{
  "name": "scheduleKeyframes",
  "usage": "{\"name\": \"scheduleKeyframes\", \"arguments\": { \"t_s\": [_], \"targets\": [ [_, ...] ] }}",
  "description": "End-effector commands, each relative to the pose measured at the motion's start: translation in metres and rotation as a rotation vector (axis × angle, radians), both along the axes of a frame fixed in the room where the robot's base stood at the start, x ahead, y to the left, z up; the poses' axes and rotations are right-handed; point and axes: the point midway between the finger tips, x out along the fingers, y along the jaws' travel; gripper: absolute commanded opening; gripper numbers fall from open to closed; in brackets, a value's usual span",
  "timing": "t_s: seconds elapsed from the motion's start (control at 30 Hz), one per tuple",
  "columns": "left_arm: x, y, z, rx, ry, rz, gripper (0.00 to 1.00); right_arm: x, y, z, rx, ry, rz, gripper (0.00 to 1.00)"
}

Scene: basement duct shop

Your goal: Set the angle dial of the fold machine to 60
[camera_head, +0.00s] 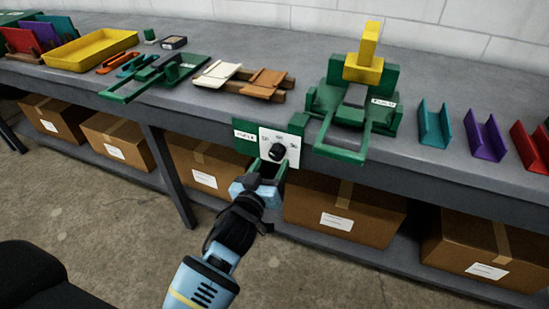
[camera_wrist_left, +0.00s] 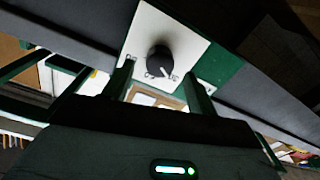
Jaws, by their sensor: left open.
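The angle dial is a round black knob (camera_head: 277,150) on a white plate (camera_head: 293,139) with small dark marks, mounted on a green panel at the bench's front edge. In the left wrist view the dial (camera_wrist_left: 160,58) lies just beyond my fingers, with a pale pointer line toward the lower right. The marks are too small to read surely. My left gripper (camera_wrist_left: 158,70) is open and empty, its fingertips on either side of the dial's near side; contact cannot be told. The fold machine (camera_head: 345,105), green with a yellow block on top, stands right of the dial. My right gripper is out of view.
The grey bench (camera_head: 310,50) carries a yellow tray (camera_head: 90,48), another green tool (camera_head: 150,80), white and orange-brown pieces, and teal (camera_head: 434,128), purple (camera_head: 485,138) and red channels. Cardboard boxes (camera_head: 340,212) fill the shelf below. The floor in front is open.

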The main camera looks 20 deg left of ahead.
Motion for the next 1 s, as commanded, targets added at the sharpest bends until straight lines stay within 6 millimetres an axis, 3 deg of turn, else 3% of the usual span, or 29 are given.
{"name": "scheduleKeyframes", "arguments": {
  "t_s": [0.27,0.63,1.0],
  "targets": [
    [0.031,0.0,0.0,0.0,0.0,0.0,0.57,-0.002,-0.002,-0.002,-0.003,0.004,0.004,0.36],
    [0.036,0.0,0.0,-0.001,0.001,0.0,0.57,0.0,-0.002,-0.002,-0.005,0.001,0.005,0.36],
    [0.035,0.0,0.0,-0.001,0.001,0.0,0.13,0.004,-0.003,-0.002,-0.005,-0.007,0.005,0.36]
  ]
}}
